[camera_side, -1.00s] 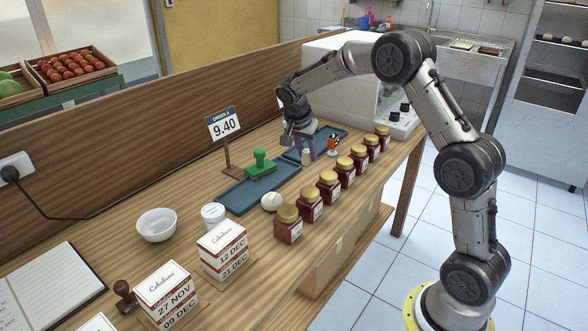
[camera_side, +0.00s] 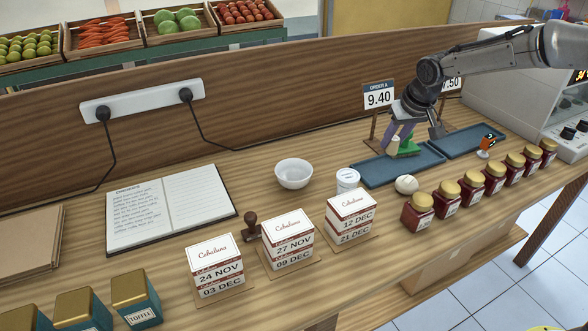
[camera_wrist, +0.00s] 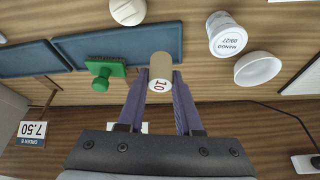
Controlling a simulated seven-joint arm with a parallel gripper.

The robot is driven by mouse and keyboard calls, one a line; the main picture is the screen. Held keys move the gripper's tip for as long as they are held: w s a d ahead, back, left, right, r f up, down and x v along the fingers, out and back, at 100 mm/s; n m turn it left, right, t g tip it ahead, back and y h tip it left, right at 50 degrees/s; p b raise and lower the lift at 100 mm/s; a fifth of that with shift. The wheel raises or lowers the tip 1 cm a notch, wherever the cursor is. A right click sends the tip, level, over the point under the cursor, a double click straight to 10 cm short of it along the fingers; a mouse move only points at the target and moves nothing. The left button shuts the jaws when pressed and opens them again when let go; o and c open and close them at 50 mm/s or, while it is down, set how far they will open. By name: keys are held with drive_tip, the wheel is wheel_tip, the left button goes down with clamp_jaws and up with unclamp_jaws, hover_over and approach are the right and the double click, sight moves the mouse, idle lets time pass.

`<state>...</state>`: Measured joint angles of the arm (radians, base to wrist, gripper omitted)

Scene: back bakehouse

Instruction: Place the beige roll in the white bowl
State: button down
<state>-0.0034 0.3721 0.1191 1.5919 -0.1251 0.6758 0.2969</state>
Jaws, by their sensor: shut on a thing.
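The beige roll (camera_wrist: 160,70), a short cylinder marked 10, is between the purple fingertips of my gripper (camera_wrist: 155,82) in the wrist view. My gripper is shut on it. In the side view my gripper (camera_side: 396,142) holds the roll (camera_side: 393,149) by the blue tray, beside the green-handled brush. The white bowl (camera_side: 293,173) stands upright on the counter, left of my gripper and apart from it. It looks empty. The bowl (camera_wrist: 257,68) also shows right of the roll in the wrist view.
A lidded white tub (camera_side: 347,180) stands between bowl and tray (camera_side: 372,174). A round cream item (camera_side: 406,185) and several jars (camera_side: 417,212) line the front. The 9.40 sign (camera_side: 378,96) is behind my gripper. An open notebook (camera_side: 170,210) lies left of the bowl.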

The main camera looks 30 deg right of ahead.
drive_tip(key=s+a+r+n+y, duration=0.15)
drive_tip(key=a+n, duration=0.35)
drive_tip(key=a, duration=1.1)
approach(289, 178)
drive_tip(key=shift+w+f, duration=0.55)
drive_tip(key=shift+w, duration=0.25)
drive_tip(key=shift+w+a+f, duration=0.1)
drive_tip(key=shift+w+f, duration=0.15)
drive_tip(key=shift+f, duration=1.6)
drive_tip(key=shift+f, duration=0.15)
drive_tip(key=c, duration=0.9)
unclamp_jaws()
drive_tip(key=shift+o, duration=0.2)
